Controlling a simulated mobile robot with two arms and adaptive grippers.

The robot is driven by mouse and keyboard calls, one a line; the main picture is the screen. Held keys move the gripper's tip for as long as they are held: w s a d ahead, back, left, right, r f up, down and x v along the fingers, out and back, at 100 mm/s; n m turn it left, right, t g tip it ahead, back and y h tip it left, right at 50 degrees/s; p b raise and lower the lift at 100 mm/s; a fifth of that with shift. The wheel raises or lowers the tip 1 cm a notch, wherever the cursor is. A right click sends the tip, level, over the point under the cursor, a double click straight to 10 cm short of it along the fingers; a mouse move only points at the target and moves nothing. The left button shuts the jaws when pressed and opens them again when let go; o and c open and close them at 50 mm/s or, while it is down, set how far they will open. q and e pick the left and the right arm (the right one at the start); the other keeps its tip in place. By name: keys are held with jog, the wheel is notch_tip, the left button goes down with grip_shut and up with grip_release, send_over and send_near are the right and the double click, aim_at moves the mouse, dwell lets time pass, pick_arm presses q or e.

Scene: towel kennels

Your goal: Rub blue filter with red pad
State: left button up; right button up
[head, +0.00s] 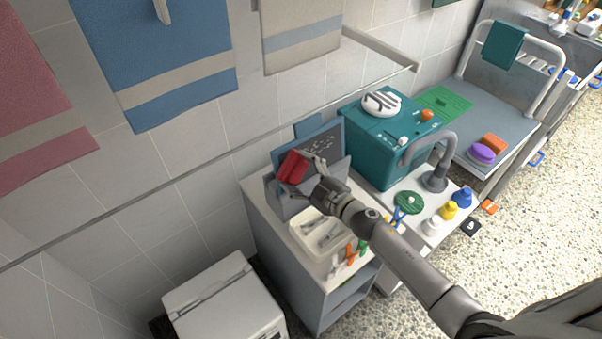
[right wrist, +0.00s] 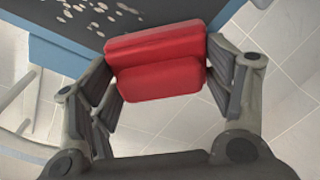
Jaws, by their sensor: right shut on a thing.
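The red pad (head: 291,166) is a thick block held in front of the lower left part of the blue filter. The blue filter (head: 322,141) stands tilted in a grey holder against the wall, with a dark face carrying pale specks. My right gripper (head: 304,168) is shut on the red pad. In the right wrist view the pad (right wrist: 155,75) sits between both fingers, and the speckled filter face (right wrist: 95,14) shows behind its upper edge. I cannot tell whether the pad touches the filter. My left gripper is not in view.
A white tray (head: 341,240) with utensils lies in front of the holder. A teal box (head: 370,150) stands to the right, beside a grey tap (head: 437,180) and several small bottles. Towels, including a blue one (head: 150,50), hang on the wall at upper left.

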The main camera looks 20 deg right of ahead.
jog(key=shift+w+a+f, duration=0.1)
jog(key=shift+w+a, duration=0.05)
jog(key=shift+w, duration=0.35)
